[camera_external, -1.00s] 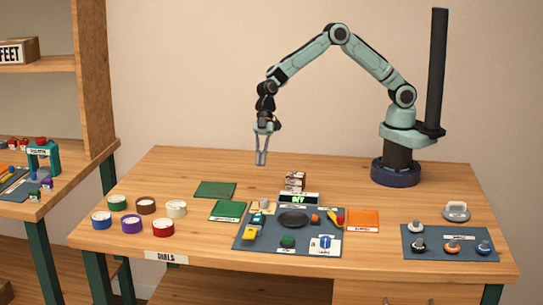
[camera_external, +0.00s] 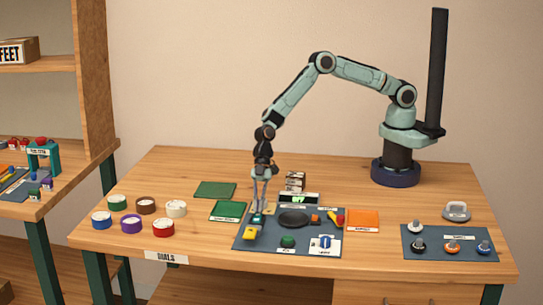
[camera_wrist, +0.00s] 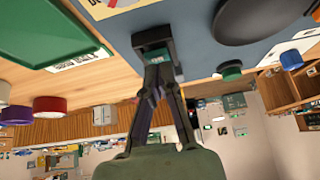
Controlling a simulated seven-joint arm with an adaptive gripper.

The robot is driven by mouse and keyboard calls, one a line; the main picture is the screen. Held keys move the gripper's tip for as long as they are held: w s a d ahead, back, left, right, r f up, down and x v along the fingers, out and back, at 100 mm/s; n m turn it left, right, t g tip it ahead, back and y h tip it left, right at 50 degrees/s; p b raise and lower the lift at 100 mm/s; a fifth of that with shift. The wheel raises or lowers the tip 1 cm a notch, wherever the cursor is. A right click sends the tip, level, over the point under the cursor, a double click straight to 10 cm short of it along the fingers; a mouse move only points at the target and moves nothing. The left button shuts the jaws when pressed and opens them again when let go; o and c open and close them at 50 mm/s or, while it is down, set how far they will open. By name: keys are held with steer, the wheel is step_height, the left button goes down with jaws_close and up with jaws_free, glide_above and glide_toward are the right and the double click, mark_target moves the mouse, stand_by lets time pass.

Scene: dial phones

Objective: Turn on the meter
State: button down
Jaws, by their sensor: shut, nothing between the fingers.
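A small dark green block with a light marking (camera_external: 257,219) stands at the left of the grey mat (camera_external: 270,243); it also shows in the wrist view (camera_wrist: 152,38). My gripper (camera_external: 259,208) points down over it. Its fingertips are shut together with nothing between them, at or just above the block; I cannot tell whether they touch. A box with a green-lit display (camera_external: 298,198) stands at the mat's back edge. A yellow device (camera_external: 250,233) lies at the mat's left front. I cannot tell which of these is the meter; their labels are too small to read.
On the mat are a black round dish (camera_external: 293,219), a green knob (camera_external: 288,241) and a blue-and-white piece (camera_external: 325,241). Green trays (camera_external: 228,210) and several coloured dials (camera_external: 132,224) lie left. A second mat with knobs (camera_external: 450,242) is right.

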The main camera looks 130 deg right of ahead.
steer(key=shift+s+d+f+t+y, duration=0.2)
steer(key=shift+f+t+y, duration=0.2)
steer(key=shift+f, duration=0.1)
steer(key=shift+a, duration=0.1)
steer(key=shift+w+r, duration=0.1)
steer(key=shift+w+a+r, duration=0.35)
steer(key=shift+w+a, duration=0.15)
steer(key=r, duration=0.4)
steer(key=shift+s+d+r, duration=0.15)
steer(key=shift+s+d, duration=0.15)
steer(key=shift+d, duration=0.05)
steer(key=s+d+r, duration=0.5)
steer(key=s, duration=0.1)
steer(key=shift+d, duration=0.4)
